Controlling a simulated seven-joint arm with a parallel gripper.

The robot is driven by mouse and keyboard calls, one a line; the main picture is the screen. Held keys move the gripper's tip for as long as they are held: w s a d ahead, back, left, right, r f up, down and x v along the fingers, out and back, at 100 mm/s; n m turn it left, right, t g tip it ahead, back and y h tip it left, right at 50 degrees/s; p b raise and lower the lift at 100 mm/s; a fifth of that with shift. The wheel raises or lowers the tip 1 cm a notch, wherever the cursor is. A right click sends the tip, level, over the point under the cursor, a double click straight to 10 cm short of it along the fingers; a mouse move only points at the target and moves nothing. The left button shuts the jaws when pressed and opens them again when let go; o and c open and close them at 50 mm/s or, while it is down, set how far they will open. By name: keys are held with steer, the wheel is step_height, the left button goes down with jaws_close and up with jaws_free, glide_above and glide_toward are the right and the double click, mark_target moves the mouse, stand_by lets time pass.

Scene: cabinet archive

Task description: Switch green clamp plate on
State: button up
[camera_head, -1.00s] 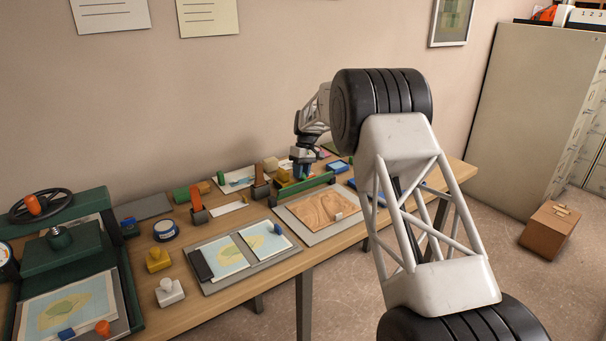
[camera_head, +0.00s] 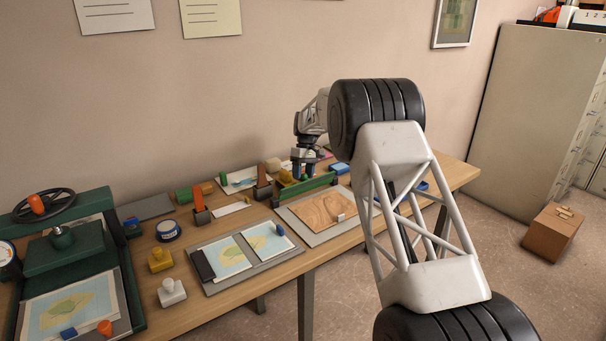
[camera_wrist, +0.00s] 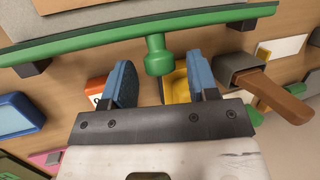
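The green clamp plate is a long green bar that shows in the wrist view (camera_wrist: 90,40), with a short green knob (camera_wrist: 158,58) sticking out of its middle. In the head view the green clamp bar (camera_head: 308,186) lies at the far part of the table behind a board with a wood-grain sheet. My gripper (camera_head: 304,171) is above and by this bar, fingers pointing down. In the wrist view my gripper (camera_wrist: 160,80) is open, one blue finger on each side of the knob, with gaps visible. Whether the fingertips reach down around the knob I cannot tell.
A brown-handled grey clamp (camera_wrist: 260,78) is right of the fingers, and a blue block (camera_wrist: 18,113) is at left. A yellow block (camera_wrist: 177,86) shows behind the right finger. A green press (camera_head: 65,250) and map board (camera_head: 241,256) occupy the table's left and middle.

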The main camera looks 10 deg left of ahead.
steer(key=shift+r, duration=0.15)
steer(key=v, duration=0.7)
steer(key=shift+r, duration=0.25)
steer(key=shift+w+d+r, duration=0.1)
stand_by(0.4)
